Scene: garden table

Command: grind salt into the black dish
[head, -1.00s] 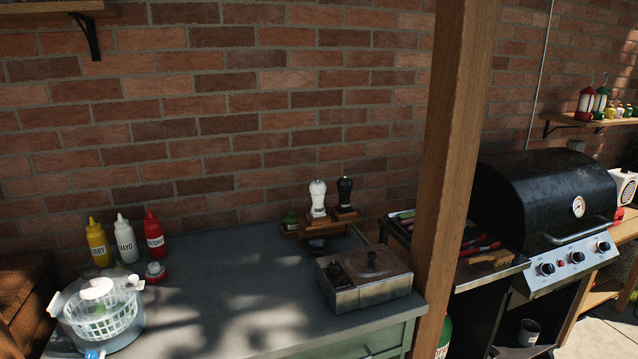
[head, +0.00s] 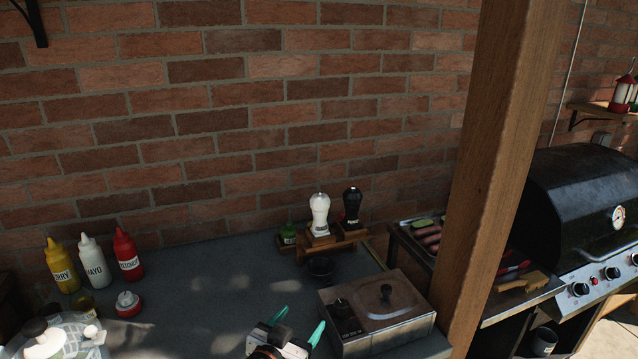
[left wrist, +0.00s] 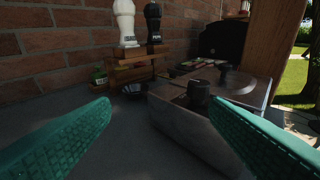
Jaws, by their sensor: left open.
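A white grinder (head: 319,212) and a black grinder (head: 351,206) stand upright side by side on a small wooden stand (head: 333,247) by the brick wall. In the left wrist view the white grinder (left wrist: 125,22) is at the left, the black one (left wrist: 153,22) beside it; their labels are too small to read surely. The black dish (head: 320,268) sits on the table in front of the stand and shows in the left wrist view (left wrist: 135,89). My left gripper (head: 297,326) is low in the head view, beside the metal box, open and empty, its teal fingers apart. My right gripper is not visible.
A metal box with lid and knob (head: 376,310) stands right of the dish.

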